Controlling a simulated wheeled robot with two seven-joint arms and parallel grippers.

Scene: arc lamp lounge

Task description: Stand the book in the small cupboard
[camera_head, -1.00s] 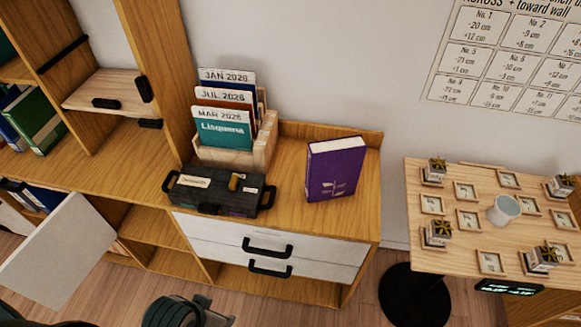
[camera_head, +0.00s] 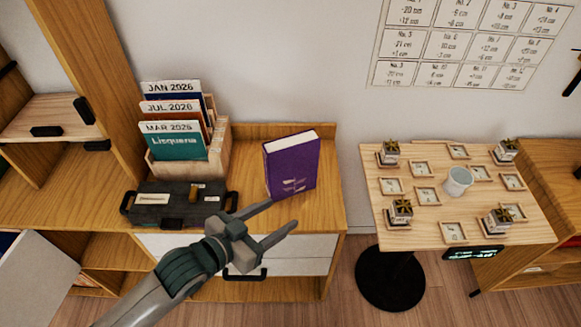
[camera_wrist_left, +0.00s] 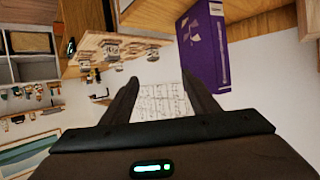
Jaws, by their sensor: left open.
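The purple book (camera_head: 291,167) stands upright on the wooden cabinet top (camera_head: 245,150), near its right end. It also shows at the upper right of the left wrist view (camera_wrist_left: 203,48), apart from the fingers. My left gripper (camera_head: 283,219) is open and empty, in front of the cabinet and just below the book in the head view. Its two fingers (camera_wrist_left: 160,95) have nothing between them. The small cupboard cannot be singled out for sure; an open compartment with a white door (camera_head: 38,282) shows at the lower left. My right gripper is not in view.
A black case (camera_head: 165,203) and a wooden file holder (camera_head: 215,150) with dated cards stand left of the book. White drawers with black handles (camera_head: 245,273) are below. A small table (camera_head: 425,235) with a white cup (camera_head: 458,181) and several frames stands right, across a gap.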

